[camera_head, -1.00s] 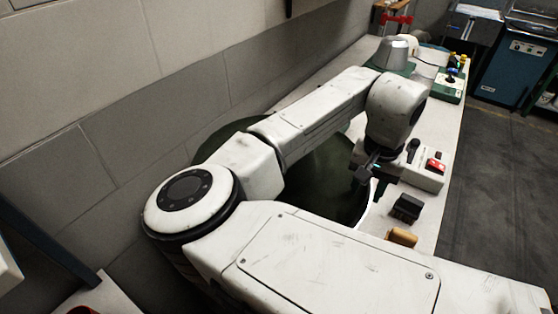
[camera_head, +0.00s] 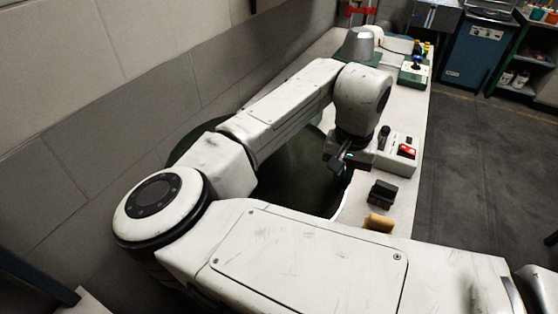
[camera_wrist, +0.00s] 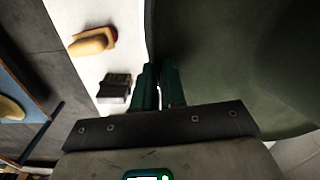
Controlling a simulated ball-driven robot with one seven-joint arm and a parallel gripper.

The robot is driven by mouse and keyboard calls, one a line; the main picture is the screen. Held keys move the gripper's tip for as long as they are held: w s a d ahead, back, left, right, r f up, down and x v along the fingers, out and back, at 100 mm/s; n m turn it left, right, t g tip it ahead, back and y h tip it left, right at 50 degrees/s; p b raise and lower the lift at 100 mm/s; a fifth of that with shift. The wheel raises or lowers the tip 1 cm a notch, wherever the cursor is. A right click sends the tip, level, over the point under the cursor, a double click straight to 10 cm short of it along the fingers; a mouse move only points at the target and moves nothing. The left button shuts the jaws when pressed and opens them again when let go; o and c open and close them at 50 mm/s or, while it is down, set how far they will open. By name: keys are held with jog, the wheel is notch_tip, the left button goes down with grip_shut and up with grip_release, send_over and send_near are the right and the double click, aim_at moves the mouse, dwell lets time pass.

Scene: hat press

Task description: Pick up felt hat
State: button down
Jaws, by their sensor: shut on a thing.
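The felt hat is a large dark green form (camera_head: 300,180), partly hidden behind my arm in the head view. In the wrist view its smooth green surface (camera_wrist: 240,60) fills the upper right. My gripper (camera_wrist: 158,70) is shut on the hat's left edge in that view, with its green fingers close together. In the head view my gripper (camera_head: 340,160) is at the hat's right side, above the white bench. The pinched part of the hat is hidden by the fingers.
On the white bench (camera_head: 405,190) near my gripper are a dark block (camera_head: 382,193), a tan-handled thing (camera_head: 378,222) and a control box with a red switch (camera_head: 400,155). A silver cone (camera_head: 358,45) stands farther back. A wall is left; open floor (camera_head: 480,170) is right.

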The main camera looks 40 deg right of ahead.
jog(key=shift+r, duration=0.15)
notch_tip(320, 180, up, 10)
dwell(0.3)
jog(key=c, duration=1.7)
grip_release()
jog(key=shift+c, duration=0.2)
grip_shut()
jog(key=shift+d, duration=0.15)
